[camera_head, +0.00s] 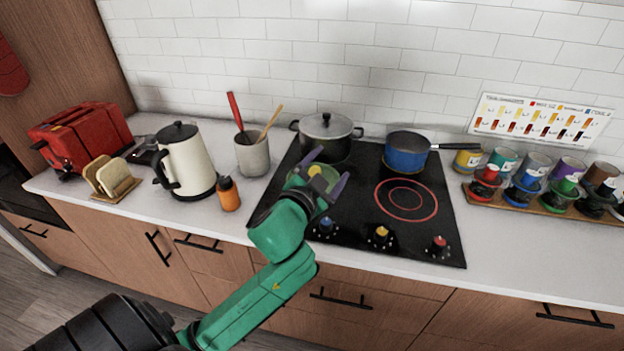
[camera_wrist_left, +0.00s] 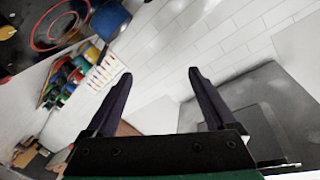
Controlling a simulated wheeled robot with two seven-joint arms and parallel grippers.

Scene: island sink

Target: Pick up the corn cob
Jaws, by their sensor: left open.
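My left gripper (camera_head: 329,169) is open above the left part of the black cooktop, its two dark fingers spread apart. It also shows in the left wrist view (camera_wrist_left: 159,75), with nothing between the fingers. A small yellow patch (camera_head: 314,171) shows beside the fingers in the head view, within a green rounded shape largely hidden by my gripper. I cannot tell whether the yellow patch is the corn cob. No corn cob can be clearly made out in either view. My right gripper is in neither view.
A lidded grey pot (camera_head: 326,136) and a blue saucepan (camera_head: 406,156) stand on the cooktop's back. A utensil crock (camera_head: 252,157), orange bottle (camera_head: 229,195), cream kettle (camera_head: 190,160) and red toaster (camera_head: 82,135) stand left. Several colored cups fill a rack (camera_head: 520,206) right. Front-right counter is clear.

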